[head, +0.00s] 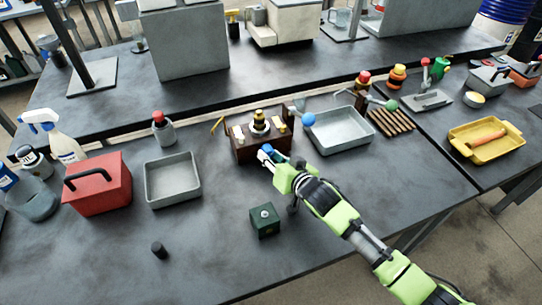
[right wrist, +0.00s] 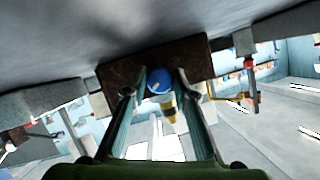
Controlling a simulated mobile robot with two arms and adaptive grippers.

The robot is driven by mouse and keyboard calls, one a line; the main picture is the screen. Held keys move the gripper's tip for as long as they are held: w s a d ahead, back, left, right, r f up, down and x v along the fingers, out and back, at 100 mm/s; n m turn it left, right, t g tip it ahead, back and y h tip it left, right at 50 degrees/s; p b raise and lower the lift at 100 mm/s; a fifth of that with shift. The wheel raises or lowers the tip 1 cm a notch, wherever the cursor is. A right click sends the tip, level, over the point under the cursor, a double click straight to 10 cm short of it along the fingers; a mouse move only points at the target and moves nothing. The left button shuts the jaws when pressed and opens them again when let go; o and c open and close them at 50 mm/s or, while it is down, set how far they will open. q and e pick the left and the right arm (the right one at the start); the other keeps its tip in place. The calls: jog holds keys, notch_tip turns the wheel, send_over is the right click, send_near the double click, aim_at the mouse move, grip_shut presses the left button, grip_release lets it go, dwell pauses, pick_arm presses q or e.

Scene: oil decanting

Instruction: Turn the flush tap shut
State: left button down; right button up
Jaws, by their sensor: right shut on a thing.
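A dark brown block (head: 243,150) stands on the bench, with a brass and white fitting (head: 259,123) on top. A round blue tap knob (right wrist: 159,80) with a yellow mark is at the block's front, and I take it for the flush tap. My right gripper (head: 267,156) reaches the block's front face from the lower right. In the right wrist view, its two fingers are on either side of the blue knob, shut on it. The fingers partly hide the knob in the head view. My left gripper is not in view.
A grey tray (head: 172,180) and a red box (head: 97,184) stand to the left. A dark green block (head: 265,220) and a small black cylinder (head: 159,250) are in front. A lever with a blue ball (head: 308,119) and another grey tray (head: 341,131) are right of the block.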

jog(key=o, duration=1.1)
jog(key=v, duration=1.2)
